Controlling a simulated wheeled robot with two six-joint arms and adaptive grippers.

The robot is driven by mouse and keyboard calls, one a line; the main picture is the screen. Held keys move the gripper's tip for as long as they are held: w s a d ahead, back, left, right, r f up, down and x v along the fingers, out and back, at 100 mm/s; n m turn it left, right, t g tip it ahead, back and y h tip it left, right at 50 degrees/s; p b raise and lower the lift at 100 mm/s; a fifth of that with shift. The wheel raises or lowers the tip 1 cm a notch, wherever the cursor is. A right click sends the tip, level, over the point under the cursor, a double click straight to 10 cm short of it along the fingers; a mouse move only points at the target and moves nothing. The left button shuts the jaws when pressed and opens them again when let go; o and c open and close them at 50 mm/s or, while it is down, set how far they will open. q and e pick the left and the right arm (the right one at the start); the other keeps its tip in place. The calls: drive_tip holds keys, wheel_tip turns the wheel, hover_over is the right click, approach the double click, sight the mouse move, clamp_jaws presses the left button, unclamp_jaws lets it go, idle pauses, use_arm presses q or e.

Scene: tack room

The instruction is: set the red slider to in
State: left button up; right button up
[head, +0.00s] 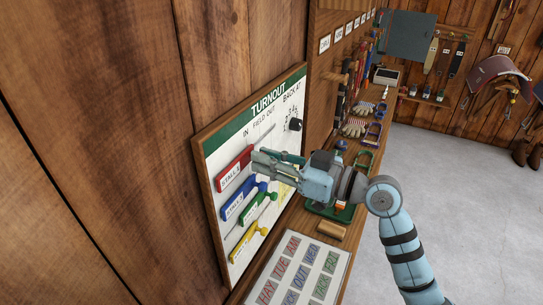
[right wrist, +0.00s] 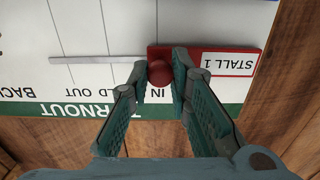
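The red slider (head: 234,168), labelled STALL 1, is the top slider on the turnout board (head: 211,207). In the right wrist view the red slider (right wrist: 204,61) shows upside down, with its round red knob at the IN mark and its empty slot running left towards OUT. My right gripper (head: 257,160) is at the knob. In the right wrist view my right gripper (right wrist: 159,75) has one fingertip on each side of the knob, close against it. My left gripper is not in view.
A blue slider (head: 238,200), a green slider (head: 252,210) and a yellow slider (head: 244,242) sit below on the same board. A card panel (head: 296,276) and a shelf with gloves (head: 355,127) are nearby. The floor (head: 460,210) is clear.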

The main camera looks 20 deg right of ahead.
drive_tip(key=o, duration=0.5)
drive_tip(key=shift+s+a+r, duration=0.1)
drive_tip(key=shift+s+a, duration=0.05)
drive_tip(key=shift+s, duration=0.05)
drive_tip(key=shift+c, duration=0.2)
drive_tip(key=v, duration=0.7)
drive_tip(key=shift+s+d, duration=0.2)
drive_tip(key=shift+d, duration=0.05)
drive_tip(key=shift+w, duration=0.1)
